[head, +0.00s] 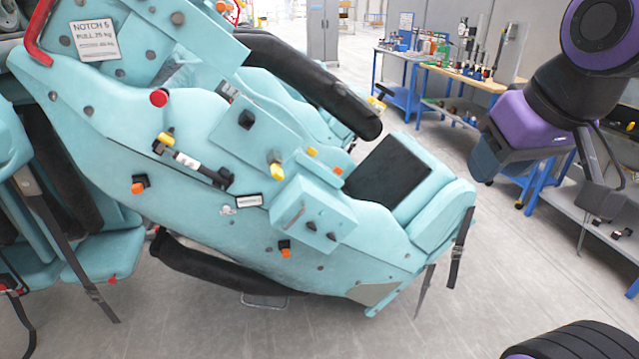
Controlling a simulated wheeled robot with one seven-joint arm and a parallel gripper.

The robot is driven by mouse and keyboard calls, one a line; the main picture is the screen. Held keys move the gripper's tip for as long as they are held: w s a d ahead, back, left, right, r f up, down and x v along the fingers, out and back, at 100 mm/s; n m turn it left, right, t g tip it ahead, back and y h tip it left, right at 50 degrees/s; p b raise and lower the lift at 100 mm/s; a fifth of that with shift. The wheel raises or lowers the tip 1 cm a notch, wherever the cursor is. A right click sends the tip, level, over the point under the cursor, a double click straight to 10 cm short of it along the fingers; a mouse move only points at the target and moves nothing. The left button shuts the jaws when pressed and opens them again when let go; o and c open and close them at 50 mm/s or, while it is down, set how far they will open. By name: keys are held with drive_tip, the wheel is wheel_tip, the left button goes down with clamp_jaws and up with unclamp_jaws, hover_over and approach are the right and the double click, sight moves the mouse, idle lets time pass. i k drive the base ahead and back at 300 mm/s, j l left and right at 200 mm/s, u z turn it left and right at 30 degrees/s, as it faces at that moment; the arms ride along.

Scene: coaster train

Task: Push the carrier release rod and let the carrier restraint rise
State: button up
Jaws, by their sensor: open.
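The turquoise coaster carrier (130,170) fills the left and middle of the head view, tilted. A black padded bar (310,85), which looks like the restraint, slants down to the right across its upper side. Several fittings sit on the carrier's side: a black rod with a white label and yellow tip (190,162), a yellow-tipped black plunger (276,170) and a red knob (158,97). I cannot tell for sure which is the release rod. My gripper (592,232) hangs at the right, open, empty and well apart from the carrier; its fingertips are small and hard to make out.
A sign reading "NOTCH 5" (96,40) is on the carrier's upper left. A turquoise box (312,215) juts from its side. Dark straps (458,250) hang at the right end. Workbenches (470,80) stand behind.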

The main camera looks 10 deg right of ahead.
sight(158, 98)
drive_tip(key=i+j, duration=0.35)
drive_tip(key=j, duration=0.15)
drive_tip(key=i+j, duration=0.35)
drive_tip(key=j, duration=0.15)
drive_tip(key=u, duration=0.05)
